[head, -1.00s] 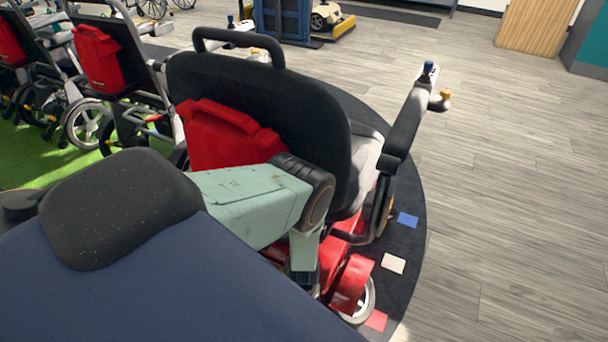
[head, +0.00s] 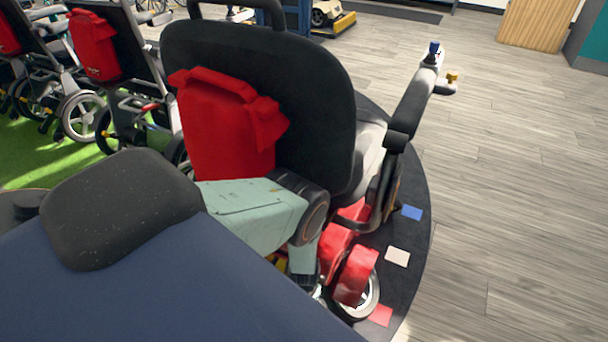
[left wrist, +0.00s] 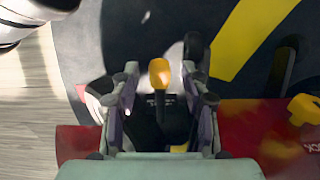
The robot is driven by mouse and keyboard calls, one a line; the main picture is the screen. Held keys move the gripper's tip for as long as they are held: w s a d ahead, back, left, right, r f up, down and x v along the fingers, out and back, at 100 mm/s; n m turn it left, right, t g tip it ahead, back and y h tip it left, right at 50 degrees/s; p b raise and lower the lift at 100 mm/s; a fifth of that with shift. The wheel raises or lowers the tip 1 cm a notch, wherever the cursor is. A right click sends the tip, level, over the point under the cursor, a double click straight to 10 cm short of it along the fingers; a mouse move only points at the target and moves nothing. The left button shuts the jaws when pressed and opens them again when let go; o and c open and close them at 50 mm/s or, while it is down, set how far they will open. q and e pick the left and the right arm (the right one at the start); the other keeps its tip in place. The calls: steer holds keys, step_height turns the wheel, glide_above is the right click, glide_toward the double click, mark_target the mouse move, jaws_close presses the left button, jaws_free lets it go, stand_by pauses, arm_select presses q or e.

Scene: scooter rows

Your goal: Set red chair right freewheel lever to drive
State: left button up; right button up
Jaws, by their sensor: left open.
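The red chair (head: 359,276) stands with its black backrest (head: 320,110) toward me and a red bag (head: 225,130) on it. My left arm reaches down behind its lower rear; the gripper is largely hidden in the head view. In the left wrist view my left gripper (left wrist: 162,88) is open, its fingers on either side of a dark lever with a yellow knob (left wrist: 159,72). I cannot tell whether they touch it. A second yellow part (left wrist: 303,108) sits on the red housing (left wrist: 245,125) at the right. My right gripper is not in view.
Other chairs with red bags (head: 95,45) stand on green flooring at the left. The red chair stands on a dark round mat (head: 415,185) with coloured squares. Wood-look floor (head: 510,170) to the right is clear.

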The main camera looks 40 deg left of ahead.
arm_select(q)
steer(key=shift+f, duration=0.4)
steer(key=shift+c, duration=0.3)
jaws_close()
stand_by(0.3)
